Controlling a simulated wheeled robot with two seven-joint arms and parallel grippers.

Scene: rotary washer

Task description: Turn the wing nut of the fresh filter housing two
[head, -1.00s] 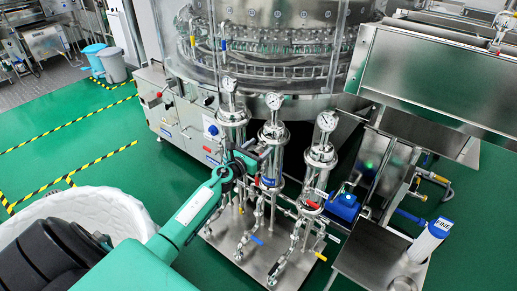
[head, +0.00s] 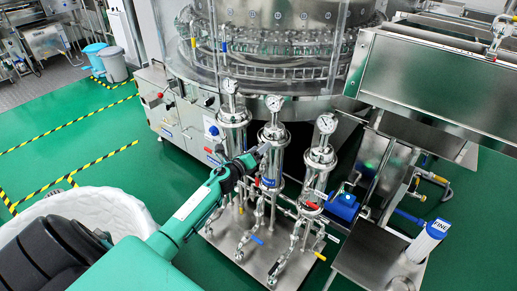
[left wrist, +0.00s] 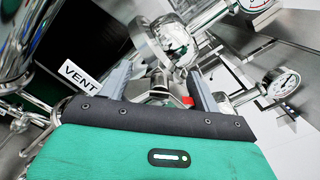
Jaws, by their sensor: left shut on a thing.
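Three steel filter housings stand in a row on a steel base plate. The middle housing (head: 272,142) has a round gauge (head: 273,102) on top and a blue label low on its body. My left gripper (head: 263,150) reaches in from the left at the clamp on this housing's upper part. In the left wrist view its two grey fingers stand on either side of a steel wing nut (left wrist: 162,90), and the gripper is shut on it. The green gripper body hides the nut's lower part. My right gripper is in neither view.
The left housing (head: 232,130) and right housing (head: 319,160) stand close on both sides. A blue pump (head: 343,207) is at the right. A white-and-blue cartridge marked FINE (head: 430,240) stands on a steel table (head: 375,262). A VENT label (left wrist: 79,73) shows in the wrist view.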

